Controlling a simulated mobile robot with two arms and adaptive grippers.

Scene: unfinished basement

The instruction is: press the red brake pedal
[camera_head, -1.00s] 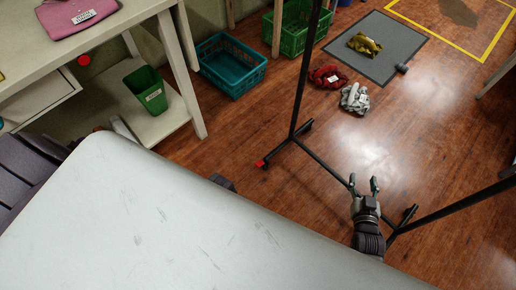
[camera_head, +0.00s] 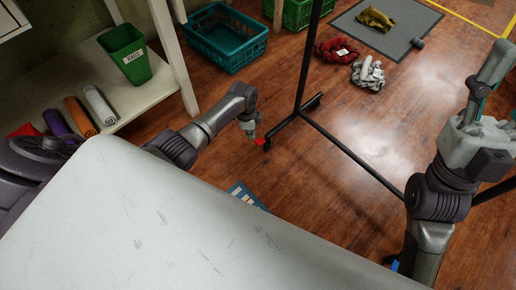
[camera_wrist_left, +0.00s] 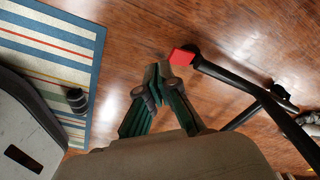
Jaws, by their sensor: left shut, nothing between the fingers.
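The red brake pedal (camera_head: 261,142) sits at the foot of a black rolling rack, by its caster. It also shows in the left wrist view (camera_wrist_left: 182,57), just right of and beyond my fingertips. My left gripper (camera_head: 251,135) hangs above and beside the pedal, pointing down. In the left wrist view its green fingers (camera_wrist_left: 155,82) are closed together and empty. A small gap shows between fingertips and pedal in the picture; I cannot tell whether they touch. My right gripper (camera_head: 483,118) is raised at the right edge, away from the pedal; its fingers are not clear.
The black rack (camera_head: 347,155) stands on the wood floor. A striped rug (camera_wrist_left: 58,45) lies left of the pedal. Teal (camera_head: 227,38) and green (camera_head: 297,12) crates, a red cloth (camera_head: 336,50) and a grey cloth (camera_head: 368,74) lie farther back. A white surface fills the foreground.

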